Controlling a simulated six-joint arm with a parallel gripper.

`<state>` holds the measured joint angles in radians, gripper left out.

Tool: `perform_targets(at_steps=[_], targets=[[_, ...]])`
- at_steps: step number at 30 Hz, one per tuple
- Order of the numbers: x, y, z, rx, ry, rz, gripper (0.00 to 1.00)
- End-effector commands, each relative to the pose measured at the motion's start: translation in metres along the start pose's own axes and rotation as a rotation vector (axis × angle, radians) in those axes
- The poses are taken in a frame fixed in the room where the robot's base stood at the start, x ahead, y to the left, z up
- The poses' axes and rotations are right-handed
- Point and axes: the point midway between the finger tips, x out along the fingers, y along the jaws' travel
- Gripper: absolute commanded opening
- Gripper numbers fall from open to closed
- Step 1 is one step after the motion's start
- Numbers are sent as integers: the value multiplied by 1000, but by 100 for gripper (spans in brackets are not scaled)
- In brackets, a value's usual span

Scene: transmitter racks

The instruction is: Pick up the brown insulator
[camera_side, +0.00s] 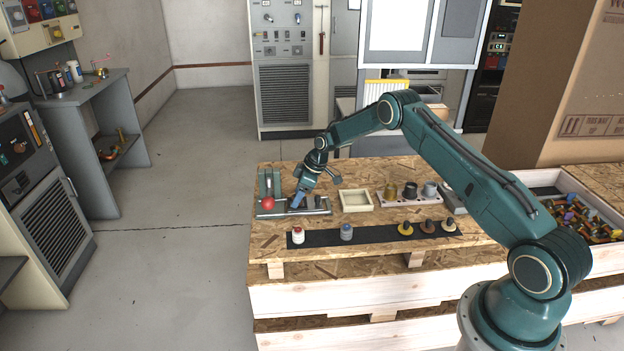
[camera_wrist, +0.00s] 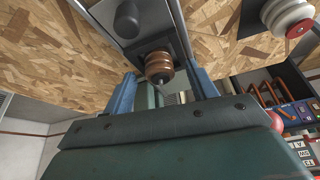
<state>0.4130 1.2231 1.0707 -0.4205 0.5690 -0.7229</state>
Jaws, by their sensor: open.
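A brown ribbed insulator (camera_wrist: 158,66) stands in a dark metal fixture (camera_wrist: 178,42) in the wrist view. My gripper (camera_wrist: 160,70) is open, with one blue finger on each side of the insulator near the fingertips. I cannot tell whether either finger touches it. In the side view my gripper (camera_side: 297,203) points down at the metal fixture (camera_side: 276,211) on the left of the wooden bench, and it hides the insulator there.
A red ball (camera_side: 268,203) and a dark knob (camera_side: 318,201) are close to my gripper. The black strip (camera_side: 375,235) in front holds several small pieces, including a white one (camera_side: 298,235). A cream tray (camera_side: 356,201) and several cups stand to the right.

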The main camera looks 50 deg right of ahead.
Motion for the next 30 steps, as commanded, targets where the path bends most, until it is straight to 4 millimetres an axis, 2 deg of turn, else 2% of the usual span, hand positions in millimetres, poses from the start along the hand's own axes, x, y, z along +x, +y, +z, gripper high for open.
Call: perform_targets(at_steps=[12, 18, 21, 30], targets=[[0, 0, 0, 0, 0, 0, 57], [0, 0, 0, 0, 0, 0, 18], [-1, 0, 0, -1, 1, 0, 4], [-2, 0, -1, -1, 1, 1, 4]])
